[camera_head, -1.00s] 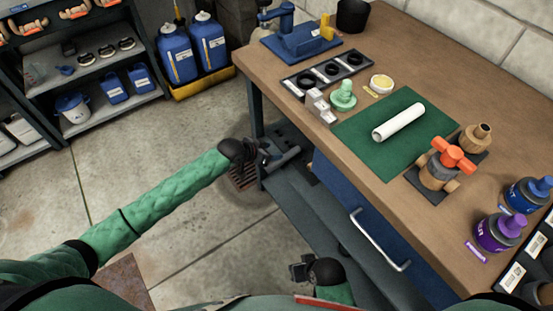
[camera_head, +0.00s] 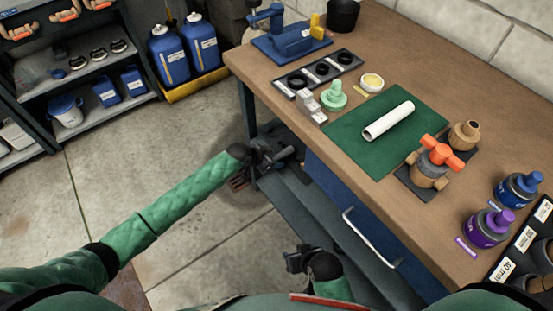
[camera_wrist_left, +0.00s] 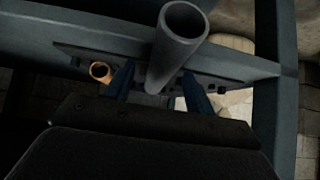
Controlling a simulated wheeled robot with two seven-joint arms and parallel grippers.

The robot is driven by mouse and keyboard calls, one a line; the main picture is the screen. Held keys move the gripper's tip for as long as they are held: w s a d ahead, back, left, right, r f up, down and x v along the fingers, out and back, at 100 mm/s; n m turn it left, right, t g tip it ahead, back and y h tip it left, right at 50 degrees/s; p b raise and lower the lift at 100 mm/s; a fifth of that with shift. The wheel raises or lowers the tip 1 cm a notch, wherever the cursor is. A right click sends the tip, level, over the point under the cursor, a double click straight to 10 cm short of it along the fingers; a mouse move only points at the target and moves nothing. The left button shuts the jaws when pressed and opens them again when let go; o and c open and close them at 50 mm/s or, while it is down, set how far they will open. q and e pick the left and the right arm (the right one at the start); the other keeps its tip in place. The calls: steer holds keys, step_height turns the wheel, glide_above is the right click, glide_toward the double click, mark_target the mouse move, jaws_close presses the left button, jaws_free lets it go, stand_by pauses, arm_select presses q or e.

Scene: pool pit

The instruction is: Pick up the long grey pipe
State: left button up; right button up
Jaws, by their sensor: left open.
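A grey pipe (camera_wrist_left: 178,45) shows in the left wrist view, its hollow round end toward the top of the picture. It runs down between the two fingers of my left gripper (camera_wrist_left: 158,90), which is open around it; I cannot tell whether they touch. In the head view my left gripper (camera_head: 277,157) is by the bench's lower shelf, below the tabletop, and the pipe there is mostly hidden behind it. My right gripper (camera_head: 297,258) is low, in front of the bench, with no pipe near it; its jaws are too small to judge.
The wooden bench top (camera_head: 390,200) overhangs the lower shelf (camera_head: 290,205). On it are a green mat (camera_head: 350,150) with a white pipe (camera_head: 388,120) and a valve (camera_head: 430,165). A bench leg (camera_head: 248,105) and drawer handle (camera_head: 370,240) are close. An orange ring (camera_wrist_left: 101,72) lies beside the grey pipe.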

arm_select(q)
steer(key=shift+w+d+f, duration=0.25)
steer(key=shift+f, duration=0.1)
steer(key=c, duration=1.1)
